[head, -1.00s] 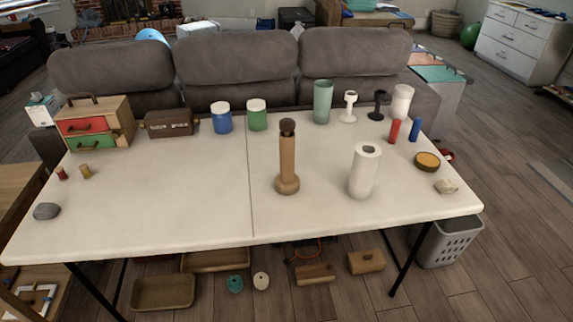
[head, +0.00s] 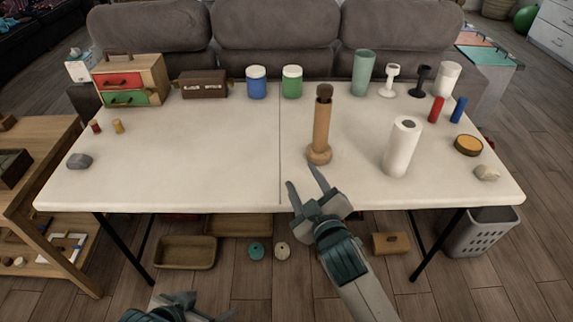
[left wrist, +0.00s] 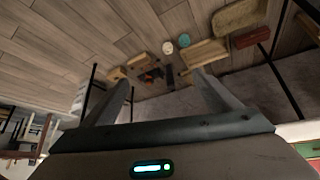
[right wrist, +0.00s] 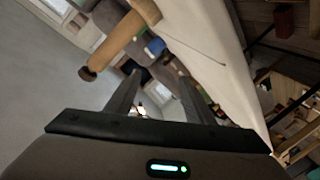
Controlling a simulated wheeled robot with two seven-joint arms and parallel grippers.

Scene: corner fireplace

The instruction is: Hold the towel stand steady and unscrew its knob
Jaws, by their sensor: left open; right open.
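The wooden towel stand (head: 320,130) stands upright near the middle of the white table (head: 220,160), with a round base and a dark knob (head: 324,91) on top. In the right wrist view the stand (right wrist: 118,42) slants across the upper left, its knob (right wrist: 87,73) toward the left. My right gripper (head: 302,176) is open and empty at the table's front edge, just in front of the stand's base and apart from it. My left gripper (head: 212,304) is open and empty, low at the bottom of the head view; its wrist view faces the floor under the table.
A white roll (head: 403,147) stands to the right of the stand. Blue (head: 256,82) and green (head: 292,82) jars, a green cup (head: 362,72) and a drawer box (head: 130,80) line the back. A grey stone (head: 79,161) lies at left. The front left tabletop is clear.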

